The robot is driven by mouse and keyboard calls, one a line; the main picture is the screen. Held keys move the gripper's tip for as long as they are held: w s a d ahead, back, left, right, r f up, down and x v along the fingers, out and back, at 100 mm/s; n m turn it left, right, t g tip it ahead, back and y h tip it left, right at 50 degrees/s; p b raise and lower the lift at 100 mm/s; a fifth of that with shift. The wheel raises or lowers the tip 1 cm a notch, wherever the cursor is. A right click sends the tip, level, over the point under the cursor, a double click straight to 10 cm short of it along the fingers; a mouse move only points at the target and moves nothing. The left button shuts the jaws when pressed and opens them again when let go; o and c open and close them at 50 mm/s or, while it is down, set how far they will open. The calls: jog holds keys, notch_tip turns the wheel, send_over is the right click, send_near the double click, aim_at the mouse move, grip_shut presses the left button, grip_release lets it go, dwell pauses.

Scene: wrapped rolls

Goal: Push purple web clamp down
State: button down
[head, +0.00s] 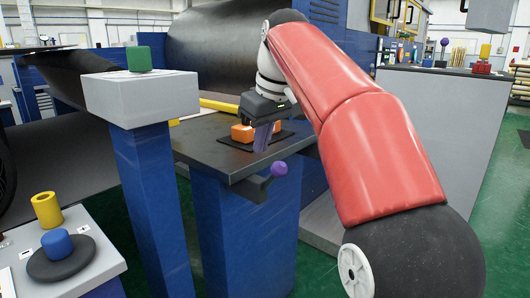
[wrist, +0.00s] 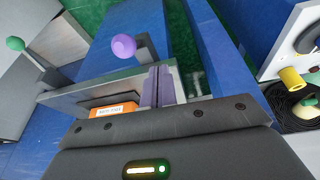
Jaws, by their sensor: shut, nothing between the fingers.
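The purple web clamp shows as a purple ball knob (head: 279,169) on a short dark arm at the front edge of the dark-topped table (head: 205,147). The arm sticks outward and tilts slightly up. The knob also shows in the wrist view (wrist: 123,46), up and left of my fingers. My gripper (head: 262,149) points down over the table, above and left of the knob in the head view. Its two purplish fingers (wrist: 160,70) are together with nothing between them. They are apart from the knob.
An orange labelled block (head: 242,132) lies on a black mat beside my fingers. A blue post with a grey top (head: 140,97) bearing a green cylinder (head: 138,59) stands to the left. Another purple knob (head: 445,41) is on a cabinet at the back right.

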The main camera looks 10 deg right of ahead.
notch_tip(320, 180, up, 3)
jog(key=n, duration=0.2)
send_over(271, 180)
jog(key=a, duration=0.2)
jog(key=shift+w+d+r+n+g+y+p, duration=0.1)
jog(key=shift+w+d+n+g+y+p, duration=0.2)
jog(key=shift+w+d+y+p, duration=0.4)
jog(key=b+x, duration=0.1)
jog(key=x, duration=0.9)
jog(key=shift+d+f+b, duration=0.2)
jog(key=shift+b, duration=0.2)
jog(key=shift+s+d+r, duration=0.15)
jog(key=shift+s+d, duration=0.8)
jog(key=shift+s, duration=0.05)
jog(key=shift+s+d+b, duration=0.3)
jog(key=shift+s+d, duration=0.15)
jog(key=shift+s, duration=0.05)
